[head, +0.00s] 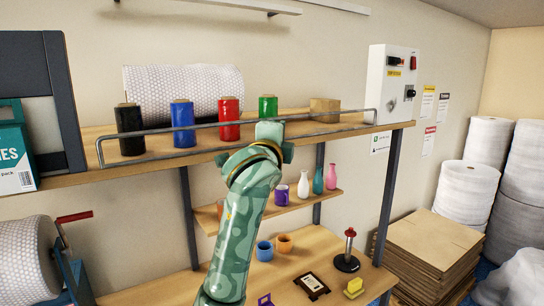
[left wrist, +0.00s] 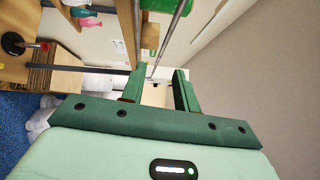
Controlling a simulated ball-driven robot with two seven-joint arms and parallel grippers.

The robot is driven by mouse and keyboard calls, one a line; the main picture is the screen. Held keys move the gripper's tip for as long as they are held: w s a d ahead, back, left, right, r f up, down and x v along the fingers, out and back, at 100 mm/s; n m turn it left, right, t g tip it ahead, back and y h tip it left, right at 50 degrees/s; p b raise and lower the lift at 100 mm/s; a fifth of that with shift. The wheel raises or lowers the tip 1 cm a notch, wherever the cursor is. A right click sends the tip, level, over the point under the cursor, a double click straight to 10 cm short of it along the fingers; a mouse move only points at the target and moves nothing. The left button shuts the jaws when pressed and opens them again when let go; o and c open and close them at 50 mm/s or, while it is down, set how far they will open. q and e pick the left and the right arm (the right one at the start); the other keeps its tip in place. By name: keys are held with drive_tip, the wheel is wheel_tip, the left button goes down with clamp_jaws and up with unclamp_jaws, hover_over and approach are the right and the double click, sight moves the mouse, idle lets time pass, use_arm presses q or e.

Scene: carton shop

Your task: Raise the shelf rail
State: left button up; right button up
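The shelf rail (head: 185,128) is a thin grey rod with bent ends along the front edge of the upper wooden shelf (head: 75,178). It stands above the board, in front of the spools. My left gripper (head: 270,132) is at the rail, right of its middle, and hides a short piece of it. In the left wrist view, my left gripper (left wrist: 160,82) has its two green fingers apart. The rail (left wrist: 172,38) runs toward the gap between them. I cannot tell whether they touch it. My right gripper is in neither view.
Black (head: 129,130), blue (head: 182,125), red (head: 229,120) and green (head: 267,106) spools and a cardboard box (head: 324,108) stand behind the rail. A white control box (head: 390,85) hangs at right. A lower shelf (head: 318,205) holds small vases. Dark posts support the shelf.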

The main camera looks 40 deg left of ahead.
use_arm(q)
drive_tip(key=b+v, duration=0.1)
drive_tip(key=v, duration=0.5)
drive_tip(key=shift+s+d, duration=0.2)
drive_tip(key=shift+s, duration=0.15)
